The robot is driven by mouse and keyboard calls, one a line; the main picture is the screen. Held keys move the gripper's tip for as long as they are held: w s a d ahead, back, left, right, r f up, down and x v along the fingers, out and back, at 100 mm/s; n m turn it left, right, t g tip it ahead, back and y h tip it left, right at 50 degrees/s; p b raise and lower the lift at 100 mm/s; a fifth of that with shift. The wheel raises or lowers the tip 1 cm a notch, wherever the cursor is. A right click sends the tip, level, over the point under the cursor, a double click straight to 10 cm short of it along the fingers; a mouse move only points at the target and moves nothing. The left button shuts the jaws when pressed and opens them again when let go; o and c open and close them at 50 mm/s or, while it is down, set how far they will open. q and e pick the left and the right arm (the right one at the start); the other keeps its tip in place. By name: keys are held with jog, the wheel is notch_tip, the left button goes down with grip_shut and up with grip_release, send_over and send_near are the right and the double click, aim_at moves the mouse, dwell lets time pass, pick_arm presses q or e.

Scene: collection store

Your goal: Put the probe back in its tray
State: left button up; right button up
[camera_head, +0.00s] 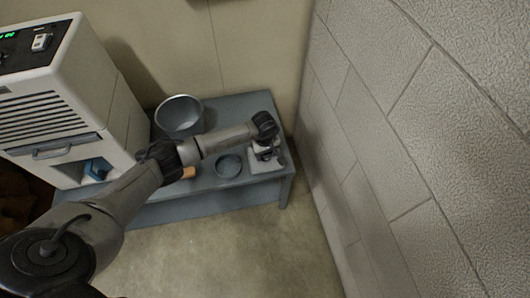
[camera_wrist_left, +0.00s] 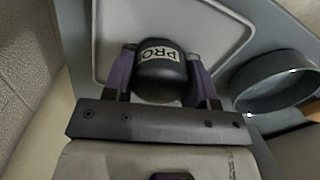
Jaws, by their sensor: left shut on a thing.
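The probe (camera_wrist_left: 162,80) is a dark, rounded piece with a white label on which "PRO" can be read. In the left wrist view my left gripper (camera_wrist_left: 161,68) is shut on it, one purple-padded finger on each side. The tray (camera_wrist_left: 110,32), pale grey with a raised light rim, lies beyond and beneath the probe there. I cannot tell whether the probe touches it. In the head view my left gripper (camera_head: 267,150) is over the pale tray (camera_head: 257,167) at the bench's right end, and the arm hides part of the bench. My right gripper is out of view.
A blue-grey round dish (camera_head: 229,166) stands left of the tray on the grey bench (camera_head: 240,106). A deep metal bowl (camera_head: 180,115) is behind my arm. A tan object (camera_head: 188,173) lies near the front edge. A white machine (camera_head: 70,90) stands left; a block wall (camera_head: 400,130) rises right.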

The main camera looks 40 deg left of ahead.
pick_arm(q)
jog(key=shift+f, duration=0.2)
jog(key=o, duration=1)
jog(key=shift+r, duration=0.1)
jog(key=shift+r, duration=0.2)
notch_tip(320, 180, up, 12)
jog(key=p, duration=0.6)
